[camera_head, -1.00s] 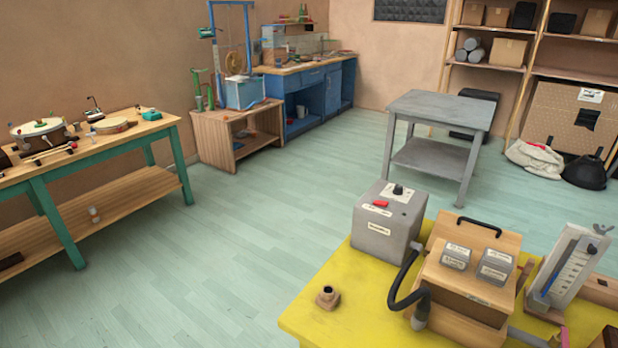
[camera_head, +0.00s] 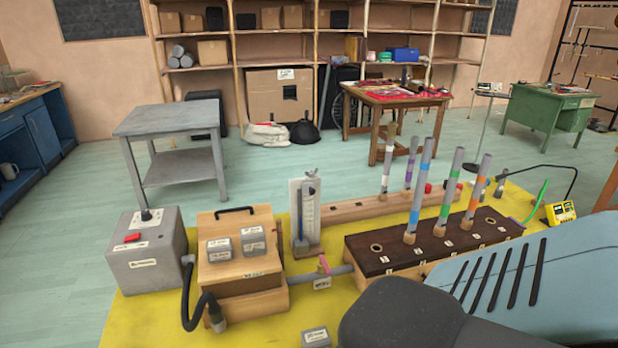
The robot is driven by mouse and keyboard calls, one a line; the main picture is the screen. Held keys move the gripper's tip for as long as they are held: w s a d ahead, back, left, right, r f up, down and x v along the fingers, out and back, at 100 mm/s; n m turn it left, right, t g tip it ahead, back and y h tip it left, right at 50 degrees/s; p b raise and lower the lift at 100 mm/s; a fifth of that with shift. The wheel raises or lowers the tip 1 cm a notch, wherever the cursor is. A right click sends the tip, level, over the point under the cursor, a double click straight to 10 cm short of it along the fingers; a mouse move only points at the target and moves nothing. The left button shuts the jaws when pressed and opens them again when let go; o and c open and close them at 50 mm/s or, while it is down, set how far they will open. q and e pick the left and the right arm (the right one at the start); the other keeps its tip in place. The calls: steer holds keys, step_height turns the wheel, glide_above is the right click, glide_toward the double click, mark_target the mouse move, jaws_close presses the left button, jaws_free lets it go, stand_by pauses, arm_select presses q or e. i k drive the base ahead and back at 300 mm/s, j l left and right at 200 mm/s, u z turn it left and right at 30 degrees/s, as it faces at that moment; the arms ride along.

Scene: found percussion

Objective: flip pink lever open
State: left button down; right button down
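The small pink lever (camera_head: 323,264) stands on the grey pipe (camera_head: 341,271) that runs between the wooden bellows box (camera_head: 240,262) and the dark-topped wind chest (camera_head: 375,246). It looks roughly upright and tilted a little; its exact angle is too small to tell. A small white label sits just below it. Neither of my grippers is in view. A dark grey and blue part of my own body fills the lower right and hides the front of the table there.
Several grey pipes with coloured bands stand on the wind chest. A grey blower box (camera_head: 146,252) with a black hose stands left, and a white gauge (camera_head: 305,212) behind the lever. A small grey block (camera_head: 316,338) lies in front. Yellow table (camera_head: 150,308) is bare at front left.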

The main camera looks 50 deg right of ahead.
mark_target(323, 261)
steer(key=z, duration=1.7)
steer(key=l+z, duration=0.45)
steer(key=l, duration=1.1)
steer(key=i+j, duration=0.3)
steer(key=j, duration=0.2)
